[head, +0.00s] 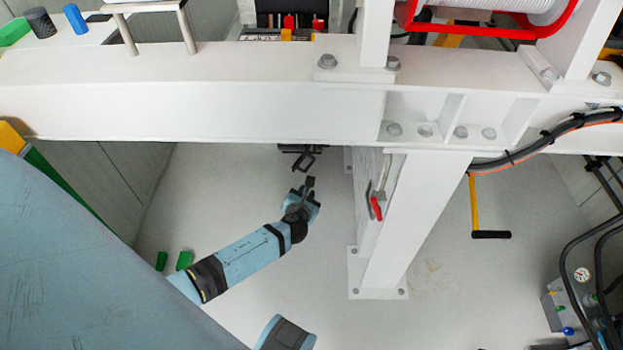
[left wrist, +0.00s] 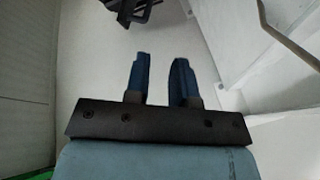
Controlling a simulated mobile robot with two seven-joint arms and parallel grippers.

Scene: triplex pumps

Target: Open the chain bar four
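My left gripper (head: 307,184) reaches up from the lower left in the head view, below the white beam. In the left wrist view its two blue fingers (left wrist: 160,65) stand apart with nothing between them. A black bracket-like part (head: 304,160) hangs under the beam, just beyond the fingertips. It also shows at the top of the left wrist view (left wrist: 140,10), apart from the fingers and partly cut off. No label shows, so I cannot tell whether it is chain bar four. My right gripper is not in view.
A white beam (head: 190,110) crosses above the gripper. A white post (head: 415,220) with a red-handled valve (head: 376,207) stands to the right. A yellow-and-black handle (head: 490,234) is further right. The pale floor (head: 250,185) around the gripper is mostly clear.

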